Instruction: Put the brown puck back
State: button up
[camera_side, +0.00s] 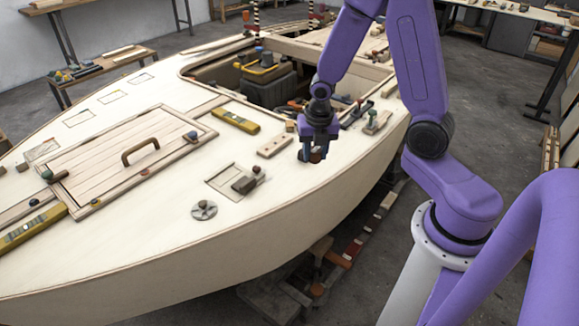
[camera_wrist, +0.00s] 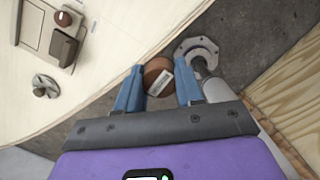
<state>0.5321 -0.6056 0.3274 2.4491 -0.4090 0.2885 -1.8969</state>
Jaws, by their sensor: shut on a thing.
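The brown puck (camera_wrist: 158,76) is round with a pale label on its face. In the wrist view it sits between the two blue fingers of my gripper (camera_wrist: 159,88), which is shut on it. In the side view my gripper (camera_side: 312,150) hangs over the right edge of the pale deck, with the brown puck (camera_side: 316,156) small and partly hidden at the fingertips. I cannot tell its exact height above the deck.
On the pale deck (camera_side: 150,250) are a square outline (camera_side: 222,179) with a dark block (camera_side: 245,185), a round grey fitting (camera_side: 204,210), a wooden strip (camera_side: 274,147) and a yellow level (camera_side: 235,122). An open cockpit holds a toolbox (camera_side: 265,85). Bare deck lies near the front.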

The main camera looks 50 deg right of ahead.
jog(key=w+d+f, duration=0.1)
jog(key=w+f, duration=0.1)
jog(key=w, duration=0.3)
send_over(289, 172)
jog(key=s, duration=0.2)
jog(key=f, duration=0.5)
jog(key=shift+w+a+f, duration=0.1)
jog(key=shift+w+a, duration=0.1)
jog(key=shift+a, duration=0.1)
jog(key=shift+w+d+f, duration=0.1)
jog(key=shift+w+f, duration=0.4)
jog(key=shift+f, duration=1.6)
jog(key=shift+f, duration=0.1)
jog(key=o, duration=1)
